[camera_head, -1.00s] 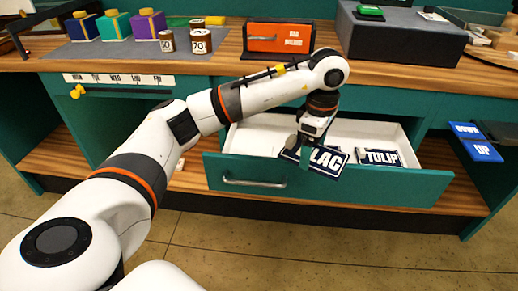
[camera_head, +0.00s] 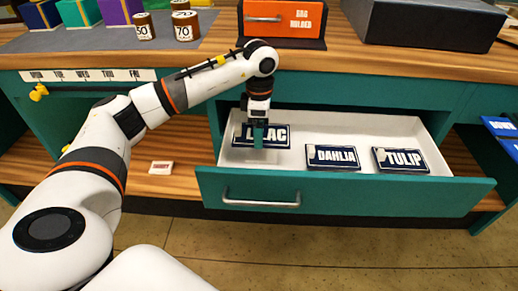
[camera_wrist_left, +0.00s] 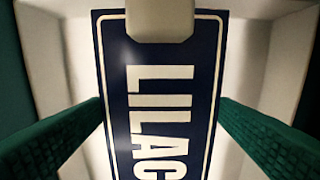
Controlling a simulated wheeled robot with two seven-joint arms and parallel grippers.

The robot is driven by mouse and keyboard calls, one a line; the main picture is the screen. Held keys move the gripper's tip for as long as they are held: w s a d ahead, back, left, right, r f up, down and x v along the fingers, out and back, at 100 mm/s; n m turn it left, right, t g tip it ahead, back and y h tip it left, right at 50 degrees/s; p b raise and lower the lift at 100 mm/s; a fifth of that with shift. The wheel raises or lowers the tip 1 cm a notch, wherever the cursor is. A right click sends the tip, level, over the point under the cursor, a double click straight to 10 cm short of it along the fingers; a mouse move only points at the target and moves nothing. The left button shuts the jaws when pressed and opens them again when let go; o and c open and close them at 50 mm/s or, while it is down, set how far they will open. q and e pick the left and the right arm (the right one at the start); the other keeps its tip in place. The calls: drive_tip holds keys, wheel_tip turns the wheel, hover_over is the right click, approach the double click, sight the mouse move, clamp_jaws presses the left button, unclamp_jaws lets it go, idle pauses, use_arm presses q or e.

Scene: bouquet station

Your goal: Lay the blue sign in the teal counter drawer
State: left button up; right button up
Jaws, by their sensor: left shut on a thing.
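The dark blue LILAC sign (camera_head: 280,138) is inside the outline of the open teal drawer (camera_head: 400,199), at its back left. My left gripper (camera_head: 258,145) comes down over it and is shut on it. In the left wrist view the green fingers (camera_wrist_left: 160,120) press against the long edges of the LILAC sign (camera_wrist_left: 160,75). I cannot tell whether the sign touches the drawer floor. Two more dark blue signs, DAHLIA (camera_head: 332,157) and TULIP (camera_head: 400,160), lie in the middle and right of the drawer. My right gripper is not in view.
The drawer's white floor (camera_head: 345,133) is bare behind the DAHLIA sign. The wooden counter (camera_head: 400,63) overhangs the drawer's back. An orange box (camera_head: 284,18) and a dark box (camera_head: 425,25) stand on it. A small white and red block (camera_head: 161,167) lies on the lower shelf.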

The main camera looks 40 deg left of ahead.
use_arm(q)
hover_over(260, 155)
wheel_tip(260, 155, down, 4)
drive_tip(key=shift+f, duration=0.1)
drive_tip(key=shift+f+b, duration=0.5)
drive_tip(key=shift+f, duration=0.85)
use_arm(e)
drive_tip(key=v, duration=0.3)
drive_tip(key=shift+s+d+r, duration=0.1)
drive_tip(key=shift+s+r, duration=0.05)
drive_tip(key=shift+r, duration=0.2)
use_arm(q)
drive_tip(key=shift+f, duration=0.15)
drive_tip(key=o, duration=1)
drive_tip(key=shift+o, duration=0.2)
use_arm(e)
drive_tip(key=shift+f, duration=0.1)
